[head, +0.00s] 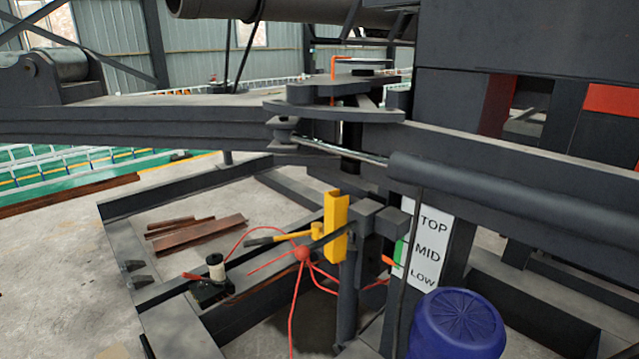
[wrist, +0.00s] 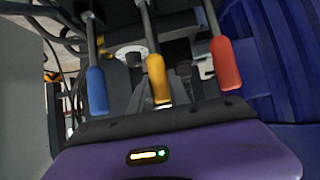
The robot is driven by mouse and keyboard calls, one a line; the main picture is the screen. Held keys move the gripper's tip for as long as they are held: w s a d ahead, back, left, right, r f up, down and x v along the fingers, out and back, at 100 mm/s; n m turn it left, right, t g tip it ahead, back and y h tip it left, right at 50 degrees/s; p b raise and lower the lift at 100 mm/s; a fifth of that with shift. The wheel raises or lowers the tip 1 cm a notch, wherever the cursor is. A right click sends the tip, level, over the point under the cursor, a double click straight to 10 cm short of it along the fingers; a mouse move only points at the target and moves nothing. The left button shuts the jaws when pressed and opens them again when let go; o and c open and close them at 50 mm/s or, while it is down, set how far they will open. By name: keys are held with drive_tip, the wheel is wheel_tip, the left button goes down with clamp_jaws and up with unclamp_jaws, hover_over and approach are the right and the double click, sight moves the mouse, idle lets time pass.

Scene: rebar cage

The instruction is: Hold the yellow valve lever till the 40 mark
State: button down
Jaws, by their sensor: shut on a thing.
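The yellow valve lever (wrist: 157,78) hangs in the middle of the wrist view, its grip end low, close to the purple body of my gripper. My gripper (wrist: 174,84) is shut on the yellow lever; its grey fingers show only partly behind the lever's grip. A blue lever (wrist: 97,90) is to the left and a red lever (wrist: 226,64) to the right, both apart from the fingers. In the head view a plate labelled TOP, MID and LOW (head: 427,248) has a green strip at its left edge. No 40 mark is readable. My gripper is not visible in the head view.
A blue ribbed motor-like drum (head: 457,325) stands at the lower right of the head view. A yellow bracket (head: 336,225) and red wires around a red ball (head: 302,254) are left of the plate. Dark steel beams (head: 130,128) cross the scene; rusty bars (head: 195,234) lie on the floor.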

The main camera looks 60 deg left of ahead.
drive_tip(key=c, duration=1.5)
unclamp_jaws()
drive_tip(key=shift+r+p, duration=0.3)
drive_tip(key=shift+r, duration=0.05)
drive_tip(key=shift+o, duration=0.9)
drive_tip(key=shift+f, duration=0.1)
drive_tip(key=p+v, duration=0.7)
drive_tip(key=v, duration=0.2)
drive_tip(key=shift+f, duration=0.25)
drive_tip(key=shift+s, duration=0.1)
